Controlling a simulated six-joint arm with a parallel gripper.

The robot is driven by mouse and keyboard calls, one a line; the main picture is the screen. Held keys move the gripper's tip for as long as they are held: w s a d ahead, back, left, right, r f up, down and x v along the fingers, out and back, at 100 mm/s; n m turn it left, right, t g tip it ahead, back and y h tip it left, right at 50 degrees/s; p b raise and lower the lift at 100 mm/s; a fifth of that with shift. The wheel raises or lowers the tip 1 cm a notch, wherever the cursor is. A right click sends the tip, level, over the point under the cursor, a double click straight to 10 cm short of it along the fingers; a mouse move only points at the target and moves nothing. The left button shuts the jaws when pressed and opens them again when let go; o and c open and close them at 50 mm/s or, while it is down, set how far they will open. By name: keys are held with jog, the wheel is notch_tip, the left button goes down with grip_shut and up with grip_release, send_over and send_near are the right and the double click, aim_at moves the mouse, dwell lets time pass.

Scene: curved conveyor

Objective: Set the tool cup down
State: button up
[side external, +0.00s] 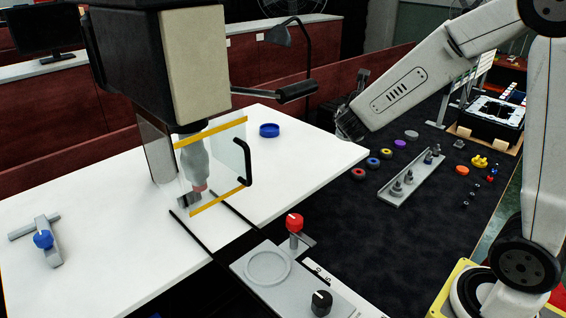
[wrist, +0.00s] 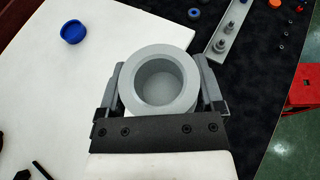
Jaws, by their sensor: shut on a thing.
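The grey tool cup (wrist: 159,84) fills the middle of the wrist view, its round open mouth facing the camera. My gripper (wrist: 160,92) is shut on it, one finger on each side of the cup. In the side external view my gripper (side external: 347,123) is near the right edge of the white table, at its border with the dark mat. The cup cannot be made out clearly there. Whether its base touches anything is hidden.
A blue round dish (side external: 269,130) lies on the white table (side external: 110,200). A grey rack with pegs (side external: 412,178) and several coloured rings lie on the dark mat. A machine with a clear guard (side external: 215,165) stands left. A control panel with knobs (side external: 300,270) is in front.

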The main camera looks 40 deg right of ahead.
jog(key=shift+f, duration=0.8)
jog(key=w+d+f, duration=0.1)
jog(key=w+f, duration=0.1)
jog(key=w, duration=0.2)
jog(key=w+d+f, duration=0.1)
jog(key=w+f, duration=0.2)
jog(key=w, duration=0.1)
jog(key=w+d+f, duration=0.1)
jog(key=w+f, duration=0.2)
jog(key=w, duration=0.1)
jog(key=shift+d+f, duration=0.1)
jog(key=shift+d, duration=0.3)
jog(key=shift+w+d+f, duration=0.1)
jog(key=shift+w+f, duration=0.4)
jog(key=shift+f, duration=0.05)
jog(key=shift+f, duration=0.1)
jog(key=shift+w+d+f, duration=0.1)
jog(key=shift+w+f, duration=0.1)
jog(key=shift+f, duration=1.55)
jog(key=shift+f, duration=0.1)
